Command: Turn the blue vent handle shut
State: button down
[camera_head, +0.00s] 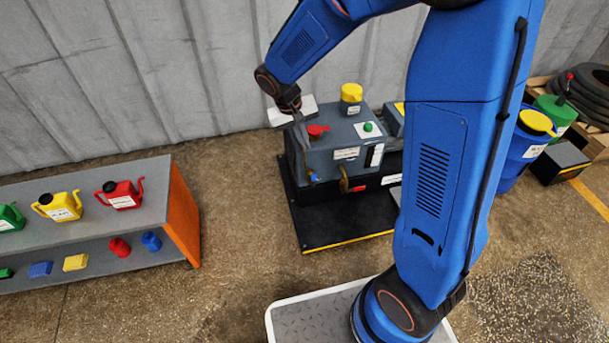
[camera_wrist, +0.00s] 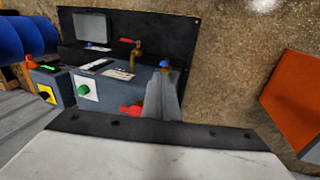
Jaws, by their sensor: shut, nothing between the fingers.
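The blue vent handle (camera_head: 313,177) is small and sits low on the front left of the grey furnace unit (camera_head: 337,161). In the wrist view the blue handle (camera_wrist: 164,64) shows just beyond the tip of my gripper (camera_wrist: 165,80). My gripper (camera_head: 304,136) is shut and empty, pointing down over the unit's left side, above the handle. I see no clear contact with the handle. The gripper hides part of the fitting under the handle in the wrist view, so its exact angle is hard to tell.
A brass tap with a red handle (camera_wrist: 130,41) is beside the blue one. A red knob (camera_head: 317,131), green button (camera_head: 368,127) and yellow-capped part (camera_head: 351,92) stand on the unit's top. A shelf with oil cans (camera_head: 160,235) is at left, blue drum (camera_head: 520,155) at right.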

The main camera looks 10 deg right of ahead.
jog(key=w+a+f, duration=0.2)
jog(key=a+f, duration=0.1)
jog(key=f, duration=0.3)
jog(key=w+a+f+h, duration=0.1)
jog(key=w+a+f, duration=0.1)
jog(key=f, duration=0.4)
jog(key=shift+a+g, duration=0.3)
jog(key=shift+a, duration=0.45)
jog(key=shift+w, duration=0.1)
send_near(314, 180)
jog(key=a+f, duration=0.4)
jog(key=f, duration=0.1)
jog(key=shift+w+d+f, duration=0.1)
jog(key=shift+d, duration=0.85)
jog(key=shift+w+d+f, duration=0.1)
jog(key=shift+d, duration=0.9)
